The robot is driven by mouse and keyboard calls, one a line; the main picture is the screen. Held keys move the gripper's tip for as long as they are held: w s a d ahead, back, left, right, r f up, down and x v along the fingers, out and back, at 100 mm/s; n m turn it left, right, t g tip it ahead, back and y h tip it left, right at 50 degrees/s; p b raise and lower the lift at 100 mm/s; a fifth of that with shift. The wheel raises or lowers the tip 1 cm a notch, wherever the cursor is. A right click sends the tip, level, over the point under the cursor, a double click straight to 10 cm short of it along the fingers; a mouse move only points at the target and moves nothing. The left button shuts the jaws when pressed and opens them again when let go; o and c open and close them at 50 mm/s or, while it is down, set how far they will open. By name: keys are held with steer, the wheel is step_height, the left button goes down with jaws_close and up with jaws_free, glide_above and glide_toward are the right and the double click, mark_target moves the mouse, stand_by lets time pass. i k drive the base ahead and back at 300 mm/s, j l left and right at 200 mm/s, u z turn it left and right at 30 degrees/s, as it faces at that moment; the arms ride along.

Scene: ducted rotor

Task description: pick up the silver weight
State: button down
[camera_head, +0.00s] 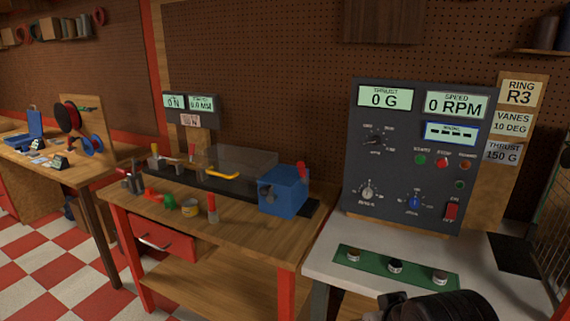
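My gripper (388,302) is dark and shows at the bottom edge, just in front of the strip and apart from the pieces. Its fingers are partly cut off, so its opening cannot be told.
A control panel (400,215) stands behind the strip, reading 0 G and 0 RPM. A wooden bench (245,234) at left holds a blue block (284,192), a clear cover (242,160) and several small items. A wire mesh (553,240) stands at far right.

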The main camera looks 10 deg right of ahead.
mark_target(439, 277)
steer(key=i+j+z, duration=0.15)
steer(key=i+z, duration=0.15)
steer(key=i, duration=0.15)
steer(key=i+j+z, duration=0.3)
steer(key=i+l, duration=0.05)
steer(key=i, duration=0.05)
